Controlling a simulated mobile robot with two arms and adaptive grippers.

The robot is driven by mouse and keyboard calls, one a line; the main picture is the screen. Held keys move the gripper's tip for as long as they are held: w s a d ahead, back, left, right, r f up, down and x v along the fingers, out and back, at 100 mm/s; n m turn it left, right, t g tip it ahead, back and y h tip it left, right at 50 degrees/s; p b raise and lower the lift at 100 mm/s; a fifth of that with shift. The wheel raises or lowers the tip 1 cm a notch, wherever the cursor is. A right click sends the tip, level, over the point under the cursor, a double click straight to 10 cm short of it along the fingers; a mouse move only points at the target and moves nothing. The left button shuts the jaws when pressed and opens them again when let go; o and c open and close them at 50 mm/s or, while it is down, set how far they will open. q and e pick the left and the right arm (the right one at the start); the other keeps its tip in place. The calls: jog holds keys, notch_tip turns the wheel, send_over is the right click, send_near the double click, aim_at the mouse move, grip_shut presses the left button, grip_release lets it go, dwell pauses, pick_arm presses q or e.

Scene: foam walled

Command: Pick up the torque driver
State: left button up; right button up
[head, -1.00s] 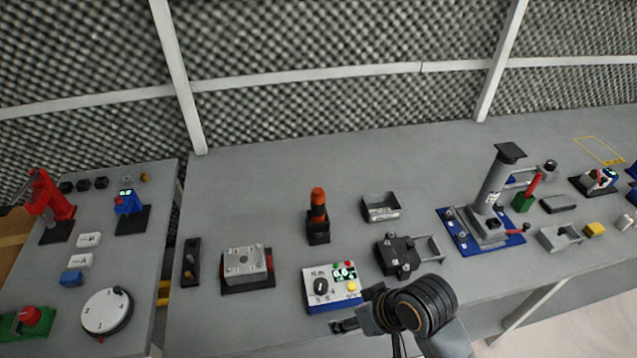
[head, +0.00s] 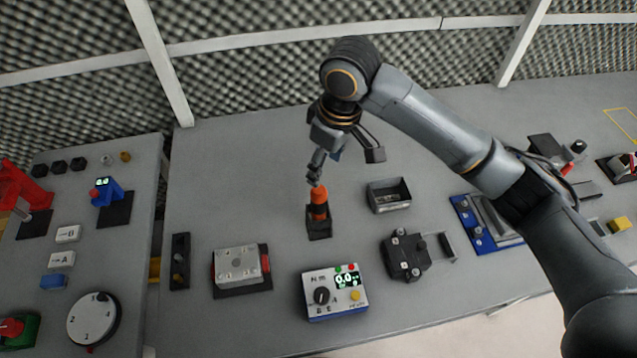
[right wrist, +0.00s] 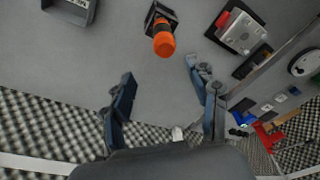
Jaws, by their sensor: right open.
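The torque driver (head: 319,203) stands upright in a small black holder (head: 319,227) on the grey table, with its orange handle up. My right gripper (head: 345,166) is above and behind it in the head view, with its fingers spread apart. In the right wrist view the orange handle end (right wrist: 164,44) shows beyond the gap between the open fingers (right wrist: 160,70). The handle is not between the fingers. In the head view one finger passes close to the handle's top; I cannot tell if it touches. My left gripper is not in view.
A grey bin (head: 389,196) stands right of the holder. A control box (head: 335,291) with knob and display, a metal block (head: 238,265) and a black fixture (head: 405,256) stand nearer. My right arm covers part of the blue-based press (head: 468,228).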

aim_at(320, 190)
jog(key=s+f, duration=0.1)
jog(key=s+f+p, duration=0.1)
jog(key=f, duration=0.1)
jog(key=shift+a+f, duration=0.15)
jog(key=shift+a, duration=0.05)
jog(key=f, duration=0.2)
jog(key=w+f, duration=0.1)
jog(key=f, duration=0.1)
jog(key=shift+a, duration=0.3)
jog(key=shift+w+f, duration=0.2)
jog(key=shift+f, duration=0.05)
jog(key=shift+f+p, duration=0.2)
jog(key=shift+p, duration=0.3)
jog(key=f, duration=0.1)
jog(key=f+p, duration=0.1)
jog(key=f, duration=0.2)
jog(key=shift+w+a+p, duration=0.25)
jog(key=shift+a+p, duration=0.05)
jog(key=shift+a, duration=0.1)
jog(key=shift+f, duration=0.25)
jog(key=shift+r, duration=0.1)
grip_shut()
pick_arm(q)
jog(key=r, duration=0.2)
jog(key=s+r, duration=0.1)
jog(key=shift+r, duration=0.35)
pick_arm(e)
jog(key=shift+r, duration=0.1)
